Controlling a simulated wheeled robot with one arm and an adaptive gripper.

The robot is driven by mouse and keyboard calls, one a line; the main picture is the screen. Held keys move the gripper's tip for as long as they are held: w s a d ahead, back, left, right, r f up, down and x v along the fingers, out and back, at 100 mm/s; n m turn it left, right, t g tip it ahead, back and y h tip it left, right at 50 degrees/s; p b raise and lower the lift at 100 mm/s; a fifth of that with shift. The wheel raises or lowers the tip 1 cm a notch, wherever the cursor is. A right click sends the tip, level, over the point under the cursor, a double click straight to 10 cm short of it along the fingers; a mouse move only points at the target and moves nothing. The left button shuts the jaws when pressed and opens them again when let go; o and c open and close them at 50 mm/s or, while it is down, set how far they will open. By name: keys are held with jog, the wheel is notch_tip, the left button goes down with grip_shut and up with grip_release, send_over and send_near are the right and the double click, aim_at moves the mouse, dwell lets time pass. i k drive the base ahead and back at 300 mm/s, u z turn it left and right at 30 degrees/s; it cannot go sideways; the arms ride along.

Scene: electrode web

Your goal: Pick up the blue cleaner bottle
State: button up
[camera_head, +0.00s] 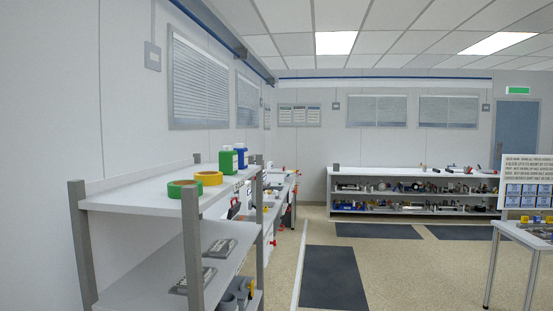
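A blue bottle (241,156) stands upright near the far end of the top shelf of the grey shelf rack, left of centre in the head view. A green bottle or jar (228,161) with a white label stands just in front of it and to its left, and hides part of it. I cannot tell whether the two touch. My gripper is not in view.
The rack's top shelf (135,195) also holds a green tape roll (183,188) and a yellow one (209,178). Grey posts (193,250) rise at its corners. Open floor (420,275) lies to the right, with dark mats (333,278). A table (520,235) stands far right.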

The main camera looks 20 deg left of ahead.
aim_at(243, 151)
jog(key=i, duration=3.25)
jog(key=u, duration=2.55)
